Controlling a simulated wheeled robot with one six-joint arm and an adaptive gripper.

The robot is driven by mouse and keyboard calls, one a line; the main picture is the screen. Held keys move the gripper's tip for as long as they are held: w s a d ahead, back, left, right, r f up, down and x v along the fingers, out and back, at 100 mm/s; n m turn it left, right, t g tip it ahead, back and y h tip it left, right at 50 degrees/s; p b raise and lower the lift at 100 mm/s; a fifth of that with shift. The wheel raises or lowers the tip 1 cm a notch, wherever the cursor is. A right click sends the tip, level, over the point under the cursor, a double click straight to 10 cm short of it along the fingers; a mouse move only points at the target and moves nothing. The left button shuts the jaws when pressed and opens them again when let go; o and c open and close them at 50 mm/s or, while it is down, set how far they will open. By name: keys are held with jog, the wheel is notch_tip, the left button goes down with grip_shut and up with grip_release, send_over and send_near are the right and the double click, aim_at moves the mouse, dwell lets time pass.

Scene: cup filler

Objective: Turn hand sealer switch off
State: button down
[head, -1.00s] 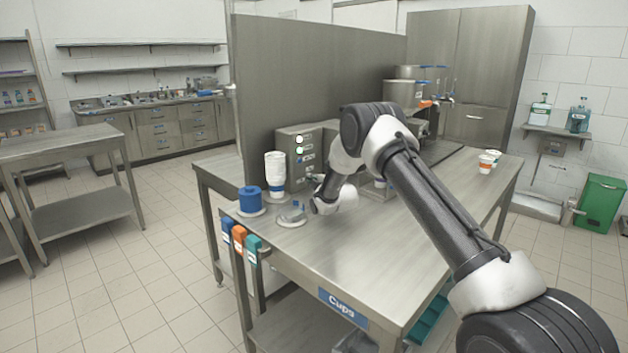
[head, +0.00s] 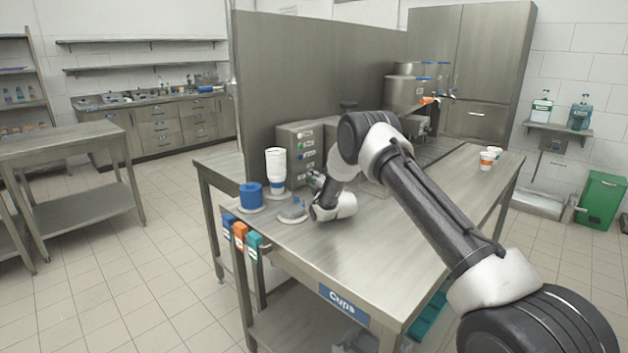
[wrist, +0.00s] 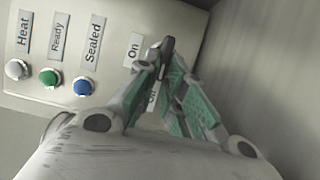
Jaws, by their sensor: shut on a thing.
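The hand sealer (head: 305,143) is the grey metal box against the partition on the table. Its face fills the upper left of the wrist view, with lamps labelled Heat (wrist: 16,69), Ready (wrist: 49,77) and Sealed (wrist: 82,86). None looks brightly lit. My gripper (head: 314,180) is at the lower part of the sealer's front. In the wrist view my gripper (wrist: 165,62) is shut on the dark switch lever (wrist: 167,45). The On label (wrist: 133,48) is beside the fingers, and a second label (wrist: 153,96) is partly hidden by them. The lever's exact position is hard to tell.
A stack of white cups (head: 276,163) and a blue roll (head: 250,195) stand left of the sealer. A round clear-topped piece (head: 293,212) lies close to my wrist. Orange-and-white cups (head: 487,160) stand far right. The table's front right is clear.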

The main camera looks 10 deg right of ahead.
jog(key=shift+a+f, duration=0.1)
jog(key=shift+a, duration=0.05)
jog(key=c, duration=1.5)
grip_release()
jog(key=shift+s, duration=0.1)
jog(key=v, duration=1.2)
